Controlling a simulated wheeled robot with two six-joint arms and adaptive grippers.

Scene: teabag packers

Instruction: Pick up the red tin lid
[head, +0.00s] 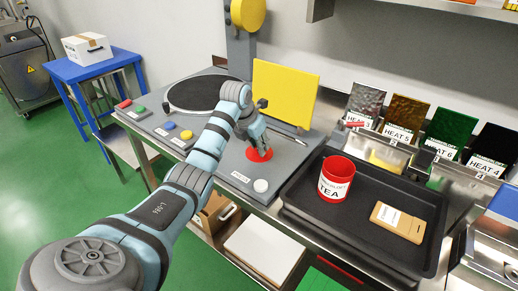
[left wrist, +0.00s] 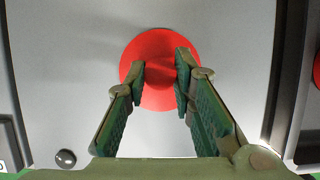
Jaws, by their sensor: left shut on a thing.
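The red tin lid (head: 259,156) is a flat red disc on the grey panel of the machine, left of the black tray. My left gripper (head: 258,144) is directly above it, pointing down. In the left wrist view the lid (left wrist: 134,55) shows with a raised red grip in its middle, and my left gripper (left wrist: 161,72) is shut on that grip. I cannot tell whether the lid rests on the panel or is just clear of it. A red tin (head: 334,186) with a white TEA label stands upright and open. My right gripper is not in view.
The tin and a tan packet (head: 398,222) are on the black tray (head: 345,234). A yellow plate (head: 285,92) stands upright close behind my gripper. A white button (head: 261,186) is in front of the lid. Several coloured packs stand in a rack at the right.

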